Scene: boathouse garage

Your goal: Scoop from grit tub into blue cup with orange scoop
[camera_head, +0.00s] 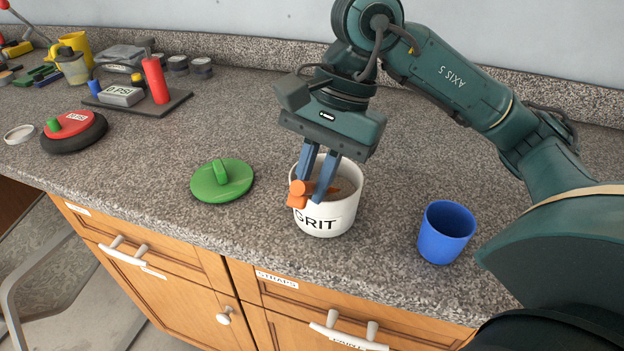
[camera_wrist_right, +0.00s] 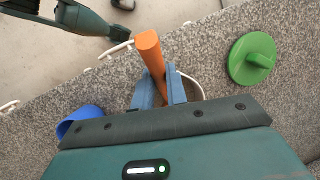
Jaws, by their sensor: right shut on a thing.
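The white grit tub (camera_head: 330,215), lettered GRIT, stands uncovered near the counter's front edge with brownish contents partly visible. My right gripper (camera_head: 312,189) is over the tub, its blue fingers shut on the orange scoop (camera_head: 300,190). The scoop's handle end sticks out toward the front; its bowl is mostly hidden by the fingers and the tub wall. In the right wrist view the orange handle (camera_wrist_right: 149,48) lies between the fingers (camera_wrist_right: 160,95). The blue cup (camera_head: 445,232) stands upright to the right of the tub; its inside looks empty. My left gripper is not in the head view.
A green lid (camera_head: 221,181) with a knob lies left of the tub. Bare counter lies between tub and cup. Drawers with handles (camera_head: 123,252) are below the edge.

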